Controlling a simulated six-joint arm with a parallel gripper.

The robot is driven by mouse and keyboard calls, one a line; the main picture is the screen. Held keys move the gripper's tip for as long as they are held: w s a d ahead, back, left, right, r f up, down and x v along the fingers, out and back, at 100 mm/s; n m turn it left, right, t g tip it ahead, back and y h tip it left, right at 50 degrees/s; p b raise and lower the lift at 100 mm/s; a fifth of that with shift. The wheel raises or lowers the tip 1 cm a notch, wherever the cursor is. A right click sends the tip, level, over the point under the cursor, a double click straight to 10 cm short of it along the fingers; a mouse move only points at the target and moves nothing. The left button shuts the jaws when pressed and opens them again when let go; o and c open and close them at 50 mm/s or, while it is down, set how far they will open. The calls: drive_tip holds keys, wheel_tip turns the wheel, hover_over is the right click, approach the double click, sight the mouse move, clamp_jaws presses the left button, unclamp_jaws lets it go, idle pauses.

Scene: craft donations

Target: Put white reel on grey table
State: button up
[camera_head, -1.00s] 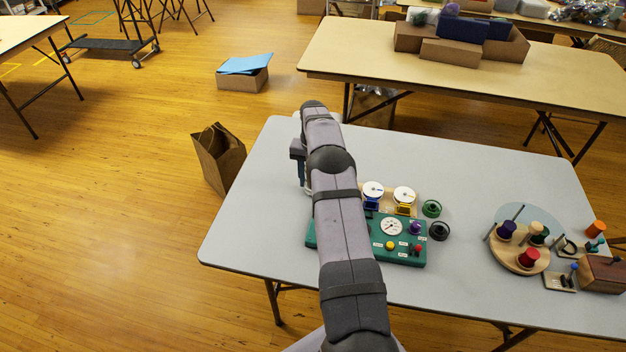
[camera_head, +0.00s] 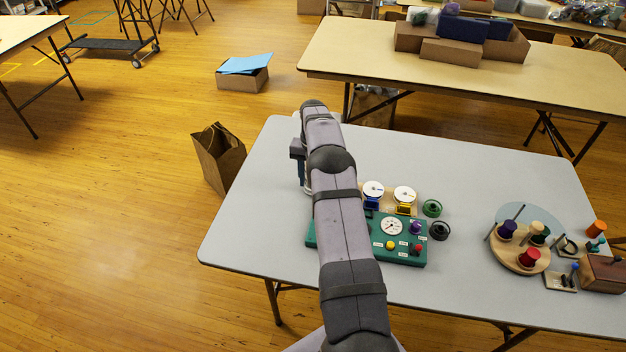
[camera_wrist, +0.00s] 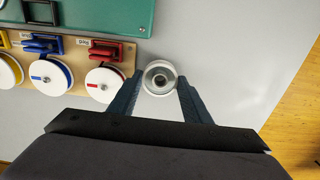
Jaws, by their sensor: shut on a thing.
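In the wrist view, a white reel (camera_wrist: 159,66) with a grey hub and a dark centre hole sits between the fingertips of my gripper (camera_wrist: 160,80). The fingers are shut on its two sides. The grey table (camera_wrist: 220,60) lies below the reel; I cannot tell whether the reel touches it. In the head view, my gripper (camera_head: 301,178) is over the left part of the grey table (camera_head: 250,220), and my arm largely hides the reel.
A wooden rack (camera_wrist: 88,71) with white-faced reels and coloured clamps stands left of my gripper in the wrist view. A green panel (camera_head: 345,236), a green reel (camera_head: 432,207) and a black reel (camera_head: 440,231) are nearby. The table's left part is clear.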

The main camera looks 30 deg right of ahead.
drive_tip(key=shift+f+b, duration=0.4)
drive_tip(key=shift+f, duration=0.15)
idle(0.4)
drive_tip(key=o, duration=0.9)
drive_tip(key=shift+r+p, duration=2.4)
drive_tip(key=shift+r, duration=1.35)
